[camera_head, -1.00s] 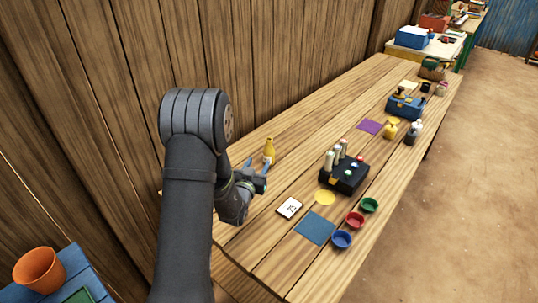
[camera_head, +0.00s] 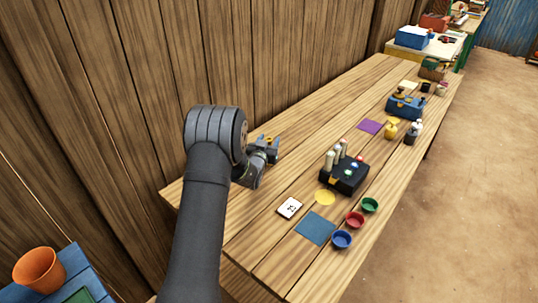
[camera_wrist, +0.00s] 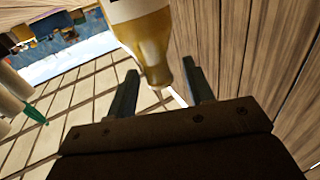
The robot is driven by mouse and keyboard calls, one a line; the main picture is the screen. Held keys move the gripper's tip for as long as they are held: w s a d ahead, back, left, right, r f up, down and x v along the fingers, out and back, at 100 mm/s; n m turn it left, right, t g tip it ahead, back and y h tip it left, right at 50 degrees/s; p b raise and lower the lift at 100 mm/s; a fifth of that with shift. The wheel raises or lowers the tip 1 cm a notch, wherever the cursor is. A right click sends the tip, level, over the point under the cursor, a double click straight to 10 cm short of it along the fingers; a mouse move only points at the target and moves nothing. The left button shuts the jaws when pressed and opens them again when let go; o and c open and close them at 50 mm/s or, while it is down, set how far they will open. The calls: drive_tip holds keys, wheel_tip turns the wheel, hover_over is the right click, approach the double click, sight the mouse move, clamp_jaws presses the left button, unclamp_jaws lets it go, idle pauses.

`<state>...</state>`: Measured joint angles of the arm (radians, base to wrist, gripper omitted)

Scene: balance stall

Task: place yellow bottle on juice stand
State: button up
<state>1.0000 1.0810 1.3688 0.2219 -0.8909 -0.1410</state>
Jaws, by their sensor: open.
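The yellow bottle (camera_wrist: 150,40) has a pale label and an amber body. In the wrist view its narrow end reaches down between the two fingers of my gripper (camera_wrist: 161,86). The fingers are apart, with a visible gap on the bottle's left side; I cannot tell whether either touches it. In the head view my gripper (camera_head: 267,143) is over the table's wall side and hides most of the bottle. A black box stand (camera_head: 345,177) with several cream bottles and small coloured lights stands to the right; I cannot tell whether it is the juice stand.
A yellow disc (camera_head: 325,198), a white card (camera_head: 289,208) and a blue square (camera_head: 315,228) lie near the stand. Blue (camera_head: 342,239), red (camera_head: 355,219) and green bowls (camera_head: 369,205) line the front edge. A wooden wall (camera_head: 260,70) runs close behind.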

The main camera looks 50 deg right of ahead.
drive_tip(key=shift+w+d, duration=0.1)
drive_tip(key=shift+d, duration=0.25)
clamp_jaws()
